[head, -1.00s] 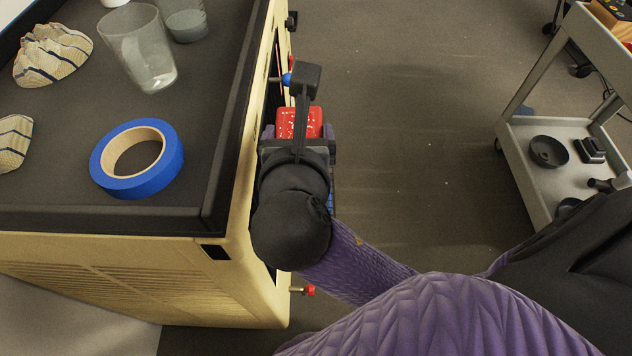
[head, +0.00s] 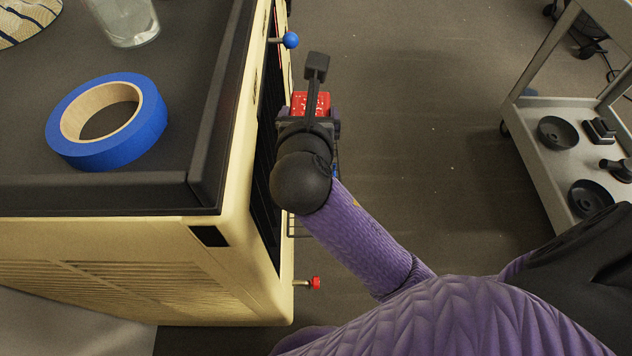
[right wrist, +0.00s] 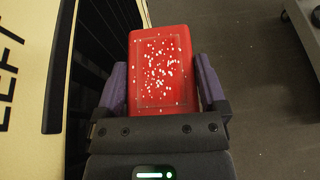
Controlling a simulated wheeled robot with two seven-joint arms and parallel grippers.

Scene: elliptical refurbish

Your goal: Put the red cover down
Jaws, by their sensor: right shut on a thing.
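The red cover (right wrist: 160,68) is a red rectangular block with white specks. My right gripper (right wrist: 162,85) is shut on it, with a purple finger on each side, in the right wrist view. In the head view the cover (head: 310,103) shows just beyond my right gripper (head: 309,118), beside the right side of the cream cabinet (head: 120,262). It is held in the air over the dark floor, close to the cabinet's dark opening. My left gripper is not in view.
A blue tape roll (head: 150,128) and a clear cup (head: 125,22) are on the cabinet's black top. A blue knob (head: 291,40) and a red knob (head: 315,283) stick out from its side. A grey cart (head: 560,165) with dark parts stands right. Floor between is clear.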

